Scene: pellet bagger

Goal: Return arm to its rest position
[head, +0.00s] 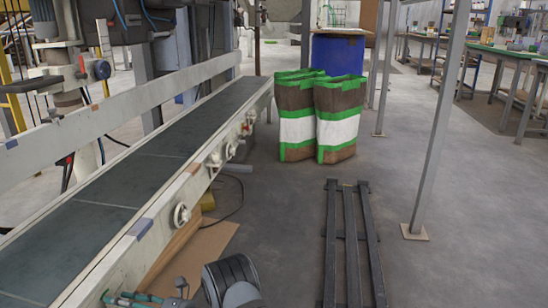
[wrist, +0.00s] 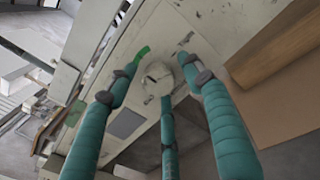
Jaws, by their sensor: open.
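My gripper (wrist: 160,78) has three teal fingers, spread apart and empty in the wrist view. In the head view my gripper (head: 130,298) shows at the bottom edge, beside the conveyor's near side, partly cut off by the frame. The wrist view looks onto the pale side of the conveyor (wrist: 240,30). A round pale knob (wrist: 157,77) lies between the fingertips in that picture; whether any finger touches it I cannot tell. The conveyor (head: 190,185) runs from bottom left towards the back, its dark belt bare.
Two brown, white and green bags (head: 338,125) stand on the floor past the conveyor, before a blue drum (head: 338,52). A dark pallet-like frame (head: 350,245) lies on the floor at right. A grey post (head: 437,120) stands beyond it. Cardboard (head: 200,250) lies below the conveyor.

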